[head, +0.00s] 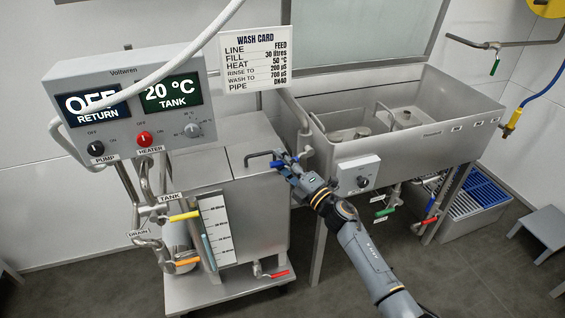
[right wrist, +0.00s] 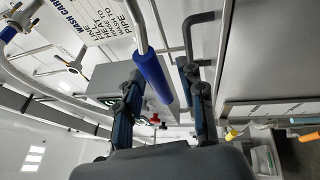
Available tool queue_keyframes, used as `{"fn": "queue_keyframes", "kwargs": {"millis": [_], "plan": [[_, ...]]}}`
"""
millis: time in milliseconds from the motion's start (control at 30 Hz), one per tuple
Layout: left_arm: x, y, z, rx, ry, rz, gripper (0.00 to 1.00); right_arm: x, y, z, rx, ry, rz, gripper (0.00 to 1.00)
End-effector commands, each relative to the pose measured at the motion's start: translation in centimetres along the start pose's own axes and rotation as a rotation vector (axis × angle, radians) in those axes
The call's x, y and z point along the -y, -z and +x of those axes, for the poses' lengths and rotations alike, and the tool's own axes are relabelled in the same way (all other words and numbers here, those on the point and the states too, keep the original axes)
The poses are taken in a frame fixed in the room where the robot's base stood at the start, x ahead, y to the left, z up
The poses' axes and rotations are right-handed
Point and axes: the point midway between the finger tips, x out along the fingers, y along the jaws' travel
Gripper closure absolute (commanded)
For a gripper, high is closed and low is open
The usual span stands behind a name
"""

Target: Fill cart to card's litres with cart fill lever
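The wash card (head: 260,62) on the wall reads FILL 30 litres. The steel cart tank (head: 262,207) has a sight gauge (head: 218,230) with litre marks on its front; its level is too small to read surely. A blue lever (head: 277,164) sits by the bent fill pipe above the cart's right side. My right gripper (head: 286,163) is at this lever. In the right wrist view the blue lever (right wrist: 153,77) lies between the two spread fingers, nearer the left one; contact is unclear. My left gripper is not in view.
A control box (head: 130,100) shows OFF RETURN and 20 °C TANK, with pump and heater knobs. Yellow (head: 184,216), orange and red (head: 280,274) valve handles are low on the cart. A steel sink tank (head: 400,120) stands right. A white hose crosses upper left.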

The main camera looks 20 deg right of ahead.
Motion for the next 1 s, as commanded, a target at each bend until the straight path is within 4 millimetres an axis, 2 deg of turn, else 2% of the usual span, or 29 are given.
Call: {"fn": "queue_keyframes", "kwargs": {"millis": [133,300,333,667,1000], "plan": [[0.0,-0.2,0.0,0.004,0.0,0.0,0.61,0.0,0.0,0.0,0.0,0.0,0.0,0.63],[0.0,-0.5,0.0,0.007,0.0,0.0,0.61,0.0,0.0,0.0,0.0,0.0,0.0,0.97],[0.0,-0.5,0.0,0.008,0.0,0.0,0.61,0.0,0.0,0.0,0.0,0.0,0.0,1.0],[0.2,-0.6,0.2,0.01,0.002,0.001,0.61,-0.2,0.0,0.0,0.009,-0.015,0.036,1.0],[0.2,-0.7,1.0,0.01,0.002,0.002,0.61,-3.6,-1.0,0.3,0.084,-0.162,0.388,1.0]]}}
